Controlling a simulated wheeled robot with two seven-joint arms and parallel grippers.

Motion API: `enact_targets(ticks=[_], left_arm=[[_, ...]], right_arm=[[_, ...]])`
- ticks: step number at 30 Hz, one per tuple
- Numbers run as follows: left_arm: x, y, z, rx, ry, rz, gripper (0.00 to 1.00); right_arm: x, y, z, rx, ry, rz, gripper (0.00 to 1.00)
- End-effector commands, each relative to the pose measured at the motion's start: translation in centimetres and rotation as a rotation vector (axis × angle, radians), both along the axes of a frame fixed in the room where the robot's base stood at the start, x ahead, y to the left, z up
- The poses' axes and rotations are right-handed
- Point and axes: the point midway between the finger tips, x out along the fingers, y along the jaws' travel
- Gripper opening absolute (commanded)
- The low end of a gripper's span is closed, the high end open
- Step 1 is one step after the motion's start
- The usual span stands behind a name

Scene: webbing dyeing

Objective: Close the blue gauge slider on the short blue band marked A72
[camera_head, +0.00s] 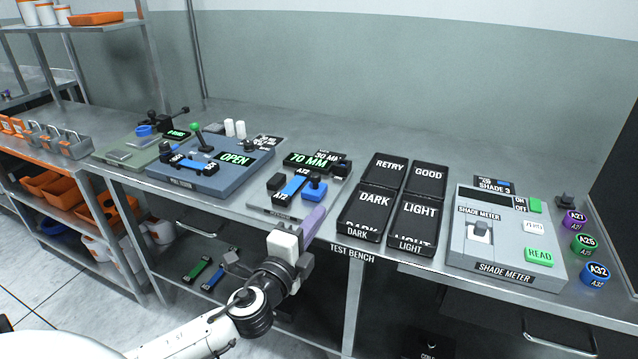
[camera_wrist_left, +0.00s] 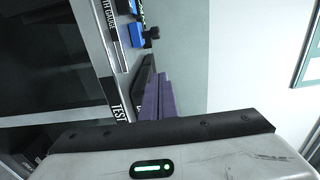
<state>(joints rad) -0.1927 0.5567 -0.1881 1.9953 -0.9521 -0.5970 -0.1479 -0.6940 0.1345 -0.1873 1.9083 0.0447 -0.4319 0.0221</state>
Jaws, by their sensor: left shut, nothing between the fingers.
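The short blue band marked A72 (camera_head: 291,189) lies on the grey width gauge (camera_head: 270,206) at the bench's front edge. The blue gauge slider (camera_head: 314,190), with a dark knob on top, stands just to the right of the band. Whether it touches the band I cannot tell. The gauge display (camera_head: 309,161) reads 70 MM. My left gripper (camera_head: 314,217), with purple fingers, is shut and empty in front of the gauge's right corner. Its fingers (camera_wrist_left: 157,97) also show in the left wrist view, with blue gauge parts (camera_wrist_left: 136,34) beyond them. My right gripper is out of view.
Black trays (camera_head: 372,198) marked RETRY, GOOD, DARK and LIGHT stand right of the gauge. A blue station (camera_head: 200,178) with an OPEN display stands left of it. Farther right are the shade meter (camera_head: 500,245) and several coloured rolls (camera_head: 583,244).

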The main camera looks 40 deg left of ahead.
Motion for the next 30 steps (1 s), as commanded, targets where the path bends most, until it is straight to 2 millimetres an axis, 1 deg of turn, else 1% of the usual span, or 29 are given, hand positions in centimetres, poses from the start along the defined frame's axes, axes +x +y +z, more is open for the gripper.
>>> enact_targets(ticks=[5,12,16,18,21,25,30], left_arm=[[2.4,0.6,0.3,0.008,-0.004,0.000,0.00],[7.5,1.7,0.3,0.004,-0.003,0.001,0.00],[9.9,2.2,0.2,0.002,-0.002,0.001,0.00],[9.5,3.7,0.1,0.007,0.002,0.001,0.00],[9.5,4.9,0.0,0.005,0.001,0.000,0.00],[9.5,5.8,0.0,0.002,0.000,-0.001,0.00],[9.5,6.1,-0.1,0.001,0.000,-0.001,0.00]], right_arm=[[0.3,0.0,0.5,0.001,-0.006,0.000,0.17],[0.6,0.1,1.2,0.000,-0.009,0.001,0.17],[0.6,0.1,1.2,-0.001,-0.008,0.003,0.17],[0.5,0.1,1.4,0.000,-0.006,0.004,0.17],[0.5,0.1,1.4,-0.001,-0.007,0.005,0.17],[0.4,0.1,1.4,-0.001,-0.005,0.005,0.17],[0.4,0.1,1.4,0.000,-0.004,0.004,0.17]])
